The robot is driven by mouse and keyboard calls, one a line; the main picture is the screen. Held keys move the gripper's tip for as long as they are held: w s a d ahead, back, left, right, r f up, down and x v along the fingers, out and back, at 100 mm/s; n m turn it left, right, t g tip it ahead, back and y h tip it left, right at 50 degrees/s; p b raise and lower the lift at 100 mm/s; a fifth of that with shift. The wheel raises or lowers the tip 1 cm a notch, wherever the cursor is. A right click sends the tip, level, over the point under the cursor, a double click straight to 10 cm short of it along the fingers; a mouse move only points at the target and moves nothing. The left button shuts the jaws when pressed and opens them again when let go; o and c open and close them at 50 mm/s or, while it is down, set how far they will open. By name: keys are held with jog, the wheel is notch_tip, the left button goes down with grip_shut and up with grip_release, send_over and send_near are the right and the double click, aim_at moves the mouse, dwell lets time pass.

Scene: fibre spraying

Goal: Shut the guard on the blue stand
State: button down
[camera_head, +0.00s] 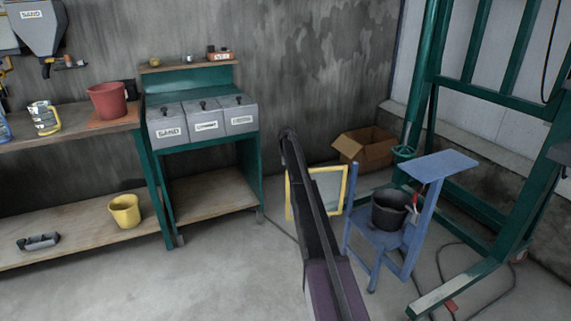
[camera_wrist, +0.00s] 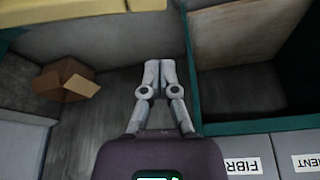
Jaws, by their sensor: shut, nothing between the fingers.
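The blue stand (camera_head: 408,240) is right of centre in the head view, with a black bucket (camera_head: 389,209) on its shelf and a blue top plate. The guard (camera_head: 333,186) is a yellow-framed, see-through panel at the stand's left side. It stands upright, swung out to the left, away from the stand's front. My dark arm crosses in front of part of it. My gripper (camera_wrist: 160,68) shows in the wrist view, its fingertips together and empty. I cannot make out the fingertips in the head view. The stand is not clearly seen in the wrist view.
Grey labelled bins (camera_head: 204,120) stand on a green bench to the left; some show in the wrist view (camera_wrist: 280,155). An open cardboard box (camera_head: 365,148) lies behind the guard. A green frame (camera_head: 465,195) stands at right, with cables near its foot. The front-left floor is clear.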

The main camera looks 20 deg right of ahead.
jog(key=s, duration=0.3)
jog(key=shift+a+f, duration=0.3)
jog(key=shift+a, duration=0.05)
jog(key=shift+s, duration=0.35)
jog(key=shift+a, duration=0.15)
